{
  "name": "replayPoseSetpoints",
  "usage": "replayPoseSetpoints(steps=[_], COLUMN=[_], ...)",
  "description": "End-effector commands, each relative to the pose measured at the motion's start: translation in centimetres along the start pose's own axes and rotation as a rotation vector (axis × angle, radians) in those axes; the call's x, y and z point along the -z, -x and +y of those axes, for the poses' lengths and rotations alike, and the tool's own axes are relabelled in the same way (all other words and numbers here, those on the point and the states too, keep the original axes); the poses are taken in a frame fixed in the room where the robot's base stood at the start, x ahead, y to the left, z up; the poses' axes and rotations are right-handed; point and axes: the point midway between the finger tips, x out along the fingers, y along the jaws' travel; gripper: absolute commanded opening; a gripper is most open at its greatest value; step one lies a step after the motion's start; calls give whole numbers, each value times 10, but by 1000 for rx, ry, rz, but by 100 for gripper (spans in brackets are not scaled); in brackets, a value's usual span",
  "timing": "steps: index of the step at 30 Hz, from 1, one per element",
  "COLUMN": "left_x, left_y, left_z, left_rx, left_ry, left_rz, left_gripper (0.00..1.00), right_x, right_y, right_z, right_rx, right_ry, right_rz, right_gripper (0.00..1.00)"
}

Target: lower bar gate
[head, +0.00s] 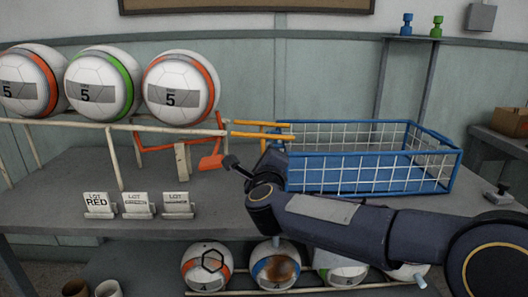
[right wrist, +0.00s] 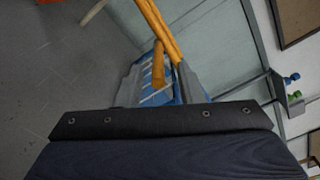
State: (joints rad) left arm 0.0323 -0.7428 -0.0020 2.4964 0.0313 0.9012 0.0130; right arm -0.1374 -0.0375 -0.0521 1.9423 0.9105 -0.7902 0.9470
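A yellow-orange bar gate (head: 262,126) shows as two short bars between the end of the cream ball rail (head: 120,123) and the blue wire basket (head: 372,160). My right arm comes in from the right in front of the basket. Its gripper (head: 272,155) is near the gate's basket end, mostly hidden by my wrist. In the right wrist view, the gripper's grey fingers (right wrist: 162,85) stand apart with a yellow bar (right wrist: 158,62) between them. I cannot tell whether they touch it. My left gripper is not in view.
Several white balls (head: 182,88) with orange or green bands rest on the rail. An orange-red bracket (head: 210,161) hangs by the rail's end. Small lot signs (head: 138,205) stand on the grey table (head: 60,180). More balls (head: 206,267) sit on a lower rack.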

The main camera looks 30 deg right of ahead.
Motion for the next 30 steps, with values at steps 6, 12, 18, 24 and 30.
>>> replayPoseSetpoints(steps=[6,12,18,24,30], left_x=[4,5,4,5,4], left_y=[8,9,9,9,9], left_z=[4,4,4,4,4], left_rx=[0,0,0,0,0], left_ry=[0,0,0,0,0], left_rz=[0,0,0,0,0], left_gripper=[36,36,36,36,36], right_x=[-2,0,0,0,-3], right_y=[37,50,50,50,53], right_z=[-2,0,0,0,1], right_rx=[0,0,0,0,-17], right_ry=[-1,-1,-1,-1,31], right_rz=[-2,1,1,1,-33], right_gripper=[34,34,34,34,34])
